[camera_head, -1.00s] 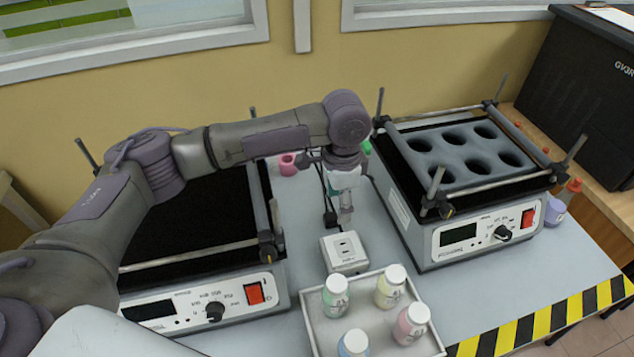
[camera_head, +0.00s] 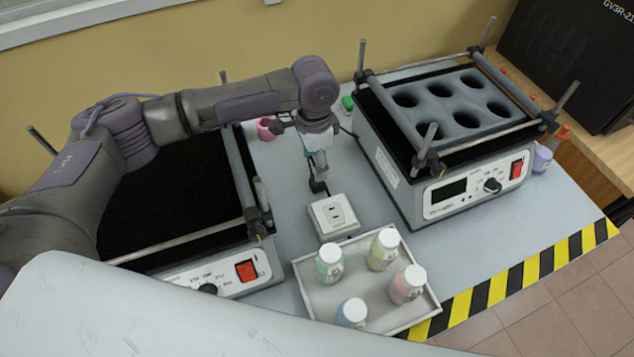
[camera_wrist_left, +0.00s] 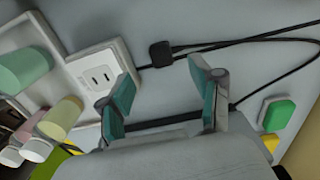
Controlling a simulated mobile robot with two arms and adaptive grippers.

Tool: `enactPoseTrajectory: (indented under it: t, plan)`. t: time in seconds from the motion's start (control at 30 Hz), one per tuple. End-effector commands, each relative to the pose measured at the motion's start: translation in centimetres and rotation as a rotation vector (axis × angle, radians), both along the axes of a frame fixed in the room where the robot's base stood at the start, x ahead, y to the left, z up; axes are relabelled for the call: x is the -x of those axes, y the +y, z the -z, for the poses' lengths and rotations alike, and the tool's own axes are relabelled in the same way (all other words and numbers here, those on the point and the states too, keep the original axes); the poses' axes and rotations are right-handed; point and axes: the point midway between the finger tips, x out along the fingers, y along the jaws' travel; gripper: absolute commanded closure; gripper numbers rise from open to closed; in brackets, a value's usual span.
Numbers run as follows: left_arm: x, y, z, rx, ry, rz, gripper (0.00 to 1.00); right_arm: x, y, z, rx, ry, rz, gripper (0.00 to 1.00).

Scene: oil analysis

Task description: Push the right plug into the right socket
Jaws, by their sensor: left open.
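The white socket box (camera_head: 335,218) with dark slots stands on the grey bench, behind the bottle tray; it also shows in the left wrist view (camera_wrist_left: 103,77). A black plug (camera_wrist_left: 161,53) on a black cable lies beside the box, apart from it; it shows in the head view (camera_head: 318,186) just below the gripper. My left gripper (camera_head: 318,168) points down behind the box. In the left wrist view its teal fingers (camera_wrist_left: 165,88) are apart and empty. A second black cable (camera_wrist_left: 168,122) passes under them; its end is hidden by a finger. My right gripper is not in view.
A white tray (camera_head: 424,309) with several capped bottles stands in front of the box. Shakers stand on both sides, one with a holed rack (camera_head: 450,118), one with a black top (camera_head: 165,205). Green (camera_head: 347,102) and pink (camera_head: 265,128) items lie behind.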

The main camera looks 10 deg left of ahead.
Motion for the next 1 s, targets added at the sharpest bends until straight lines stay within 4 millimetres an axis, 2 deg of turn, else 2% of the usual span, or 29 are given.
enactPoseTrajectory:
  t: [0.1,0.2,0.67,0.9,1.0]
  plan:
    - [0.0,0.0,2.0,0.000,0.002,0.000,0.35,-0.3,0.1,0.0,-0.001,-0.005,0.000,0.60]
    - [0.0,0.0,3.0,0.001,0.001,0.000,0.35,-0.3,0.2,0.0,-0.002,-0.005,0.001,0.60]
    - [-0.1,-0.1,3.9,0.000,0.000,-0.001,0.35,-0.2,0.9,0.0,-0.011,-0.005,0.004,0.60]
    - [-0.4,-0.5,7.5,-0.002,0.001,0.000,0.35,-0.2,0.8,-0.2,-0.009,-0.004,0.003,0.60]
    - [-0.4,-0.5,8.3,0.000,0.000,0.001,0.35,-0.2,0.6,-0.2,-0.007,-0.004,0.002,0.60]
